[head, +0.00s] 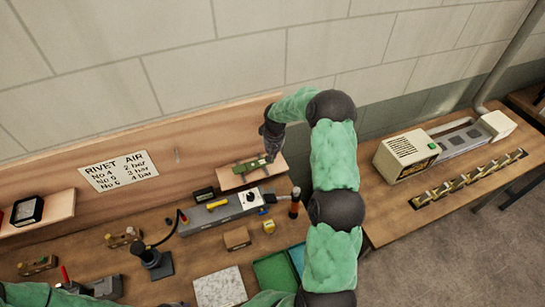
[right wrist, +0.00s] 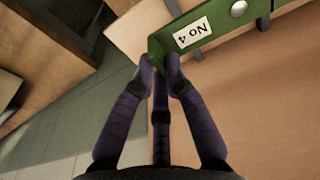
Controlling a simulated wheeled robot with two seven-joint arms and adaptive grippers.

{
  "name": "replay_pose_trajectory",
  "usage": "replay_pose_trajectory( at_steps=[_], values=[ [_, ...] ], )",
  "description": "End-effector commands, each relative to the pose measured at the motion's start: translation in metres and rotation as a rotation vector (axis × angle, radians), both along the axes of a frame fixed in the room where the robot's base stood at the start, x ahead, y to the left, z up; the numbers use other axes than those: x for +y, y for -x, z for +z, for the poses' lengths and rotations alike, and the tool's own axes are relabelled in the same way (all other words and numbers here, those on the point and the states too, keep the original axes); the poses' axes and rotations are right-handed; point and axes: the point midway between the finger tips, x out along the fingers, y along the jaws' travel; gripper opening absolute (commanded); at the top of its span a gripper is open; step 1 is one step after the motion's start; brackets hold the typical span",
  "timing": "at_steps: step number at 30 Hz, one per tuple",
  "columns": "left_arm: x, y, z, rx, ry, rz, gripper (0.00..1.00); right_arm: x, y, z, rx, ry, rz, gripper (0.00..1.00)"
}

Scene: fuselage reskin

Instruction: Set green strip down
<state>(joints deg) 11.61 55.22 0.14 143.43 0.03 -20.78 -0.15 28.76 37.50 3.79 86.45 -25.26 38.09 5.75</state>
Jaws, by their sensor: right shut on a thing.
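The green strip (head: 250,165) is at the small right-hand wooden shelf (head: 232,182) on the back board in the head view. In the right wrist view the strip (right wrist: 225,30) bears a white "No 4" label and a round silver stud. My right gripper (right wrist: 160,66) is shut on the strip's near corner. In the head view this gripper (head: 270,145) reaches down from the right at the strip's right end. I cannot tell whether the strip touches the shelf. My left arm shows at the bottom left; its gripper (head: 105,287) is dark and its fingers are unclear.
Below the shelf stand a grey unit (head: 222,208) with a white panel and an upright dark tool (head: 294,202). A beige machine (head: 407,153) stands on the right-hand table.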

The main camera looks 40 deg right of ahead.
Motion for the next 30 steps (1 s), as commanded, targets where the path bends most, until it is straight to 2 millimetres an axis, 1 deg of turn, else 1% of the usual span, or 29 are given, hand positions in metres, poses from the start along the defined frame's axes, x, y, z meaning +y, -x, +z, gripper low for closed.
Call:
replay_pose_trajectory(
  at_steps=[1, 6, 9, 18, 28, 29, 30],
  values=[
    [0.000, 0.000, 0.002, 0.000, 0.000, 0.000, 0.40, -0.003, -0.001, -0.005, 0.003, -0.001, -0.001, 0.00],
    [0.000, 0.000, 0.013, 0.000, 0.000, 0.000, 0.40, -0.002, -0.001, -0.025, 0.003, -0.003, 0.001, 0.00],
    [0.000, 0.000, 0.015, 0.000, 0.000, 0.000, 0.40, -0.002, -0.001, -0.032, 0.002, -0.001, 0.001, 0.00],
    [0.000, 0.000, 0.014, 0.000, 0.000, 0.000, 0.40, -0.002, -0.001, -0.035, 0.000, -0.001, 0.000, 0.00],
    [0.000, 0.000, 0.004, 0.000, 0.000, 0.000, 0.40, -0.002, -0.001, -0.042, 0.001, -0.001, 0.000, 0.00],
    [0.000, 0.000, 0.005, 0.000, 0.000, 0.000, 0.40, -0.002, -0.001, -0.042, 0.001, -0.001, 0.001, 0.22],
    [0.000, 0.000, 0.006, 0.000, 0.000, 0.000, 0.40, -0.002, -0.001, -0.041, 0.001, -0.001, 0.001, 0.33]
  ],
)
